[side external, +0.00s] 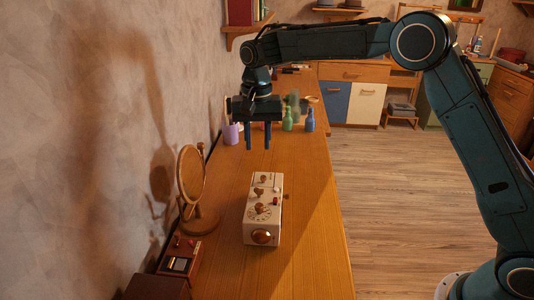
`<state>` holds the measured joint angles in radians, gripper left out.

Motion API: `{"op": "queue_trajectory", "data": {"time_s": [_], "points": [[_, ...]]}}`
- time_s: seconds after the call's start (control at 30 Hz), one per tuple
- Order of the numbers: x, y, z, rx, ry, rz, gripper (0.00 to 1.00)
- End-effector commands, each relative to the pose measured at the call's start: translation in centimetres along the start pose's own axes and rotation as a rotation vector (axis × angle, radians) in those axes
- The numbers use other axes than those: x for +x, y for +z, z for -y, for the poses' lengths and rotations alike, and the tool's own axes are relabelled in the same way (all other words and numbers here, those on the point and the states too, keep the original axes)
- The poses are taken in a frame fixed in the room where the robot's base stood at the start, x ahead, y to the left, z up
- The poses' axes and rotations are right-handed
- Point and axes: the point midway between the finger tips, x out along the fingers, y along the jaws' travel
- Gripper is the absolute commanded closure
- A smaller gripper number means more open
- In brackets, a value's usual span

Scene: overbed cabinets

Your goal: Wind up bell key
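A white box (248,226) stands on the wooden table and carries a round dial, several brown knobs and a small red button. A larger brown knob (262,237) sits on its near face. I cannot tell which of these small parts is the bell key. My gripper (257,145) hangs pointing down, above and behind the box. Its two dark blue fingers are apart with nothing between them. It touches nothing on the box.
A round wooden stand mirror (191,177) and a small brown box (181,258) stand left of the white box by the wall. A purple cup (230,133), a green bottle (287,120) and a blue bottle (309,120) stand behind. The table (318,245) is clear to the right.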

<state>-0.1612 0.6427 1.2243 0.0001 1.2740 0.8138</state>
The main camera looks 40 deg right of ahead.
Motion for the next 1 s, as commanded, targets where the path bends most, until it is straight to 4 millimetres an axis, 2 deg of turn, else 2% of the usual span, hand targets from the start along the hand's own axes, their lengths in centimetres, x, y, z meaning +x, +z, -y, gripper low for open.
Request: {"op": "queue_trajectory", "data": {"time_s": [0.6,0.8,1.0], "points": [[0.03,0.0,-0.01,-0.847,0.0,0.001,0.7],[0.03,0.01,-0.01,-1.031,0.0,0.001,0.7],[0.03,0.01,0.0,-1.092,0.0,0.001,0.7]]}}
